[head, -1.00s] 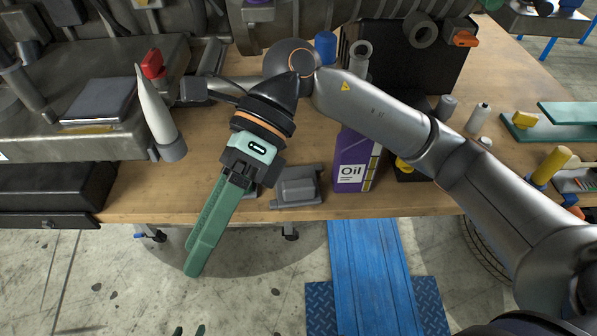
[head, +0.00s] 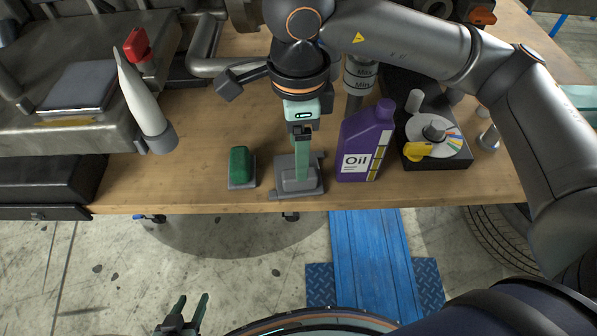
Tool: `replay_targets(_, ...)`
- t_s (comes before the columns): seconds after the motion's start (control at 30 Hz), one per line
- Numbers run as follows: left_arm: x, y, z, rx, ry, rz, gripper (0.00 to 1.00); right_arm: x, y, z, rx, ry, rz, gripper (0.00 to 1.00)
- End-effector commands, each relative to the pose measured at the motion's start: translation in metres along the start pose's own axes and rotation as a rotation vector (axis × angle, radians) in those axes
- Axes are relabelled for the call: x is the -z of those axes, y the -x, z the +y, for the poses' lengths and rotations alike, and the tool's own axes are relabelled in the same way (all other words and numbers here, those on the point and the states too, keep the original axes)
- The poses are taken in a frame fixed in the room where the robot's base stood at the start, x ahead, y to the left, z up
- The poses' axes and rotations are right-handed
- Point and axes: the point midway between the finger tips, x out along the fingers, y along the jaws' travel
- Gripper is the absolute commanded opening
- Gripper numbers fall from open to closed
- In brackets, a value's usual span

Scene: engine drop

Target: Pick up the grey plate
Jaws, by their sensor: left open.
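The grey plate (head: 312,188), a flat dark piece with a raised block on it, lies on the wooden workbench near its front edge. My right gripper (head: 302,178) points down over it, its green fingers in front of the raised block. The fingers overlap from this view, so I cannot tell whether they are open or touch the plate. My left gripper (head: 193,302) is at the bottom, below and in front of the bench edge, its two fingers apart and empty.
A green block on a grey base (head: 241,165) sits left of the plate. A purple oil bottle (head: 365,145) stands close on the right. Further right is a black box with a disc (head: 440,150). A white cone (head: 142,100) and machinery are at left.

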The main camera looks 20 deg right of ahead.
Motion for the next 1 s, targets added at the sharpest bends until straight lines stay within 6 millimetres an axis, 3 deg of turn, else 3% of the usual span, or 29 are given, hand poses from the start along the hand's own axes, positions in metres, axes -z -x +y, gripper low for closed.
replay_targets(0.17,0.003,0.003,0.000,0.000,0.000,-0.001,0.50,0.001,-0.014,0.001,-0.003,-0.001,0.000,0.70)
replay_targets(0.4,0.006,0.006,0.001,0.000,0.000,-0.001,0.50,0.002,-0.049,0.001,-0.002,0.000,-0.001,0.70)
replay_targets(0.7,0.006,0.006,0.001,0.000,0.000,-0.001,0.50,0.001,-0.056,0.001,0.000,0.000,-0.002,0.70)
replay_targets(1.0,0.006,0.006,0.001,0.000,0.000,-0.001,0.50,0.002,-0.055,0.001,0.000,0.000,-0.002,0.37)
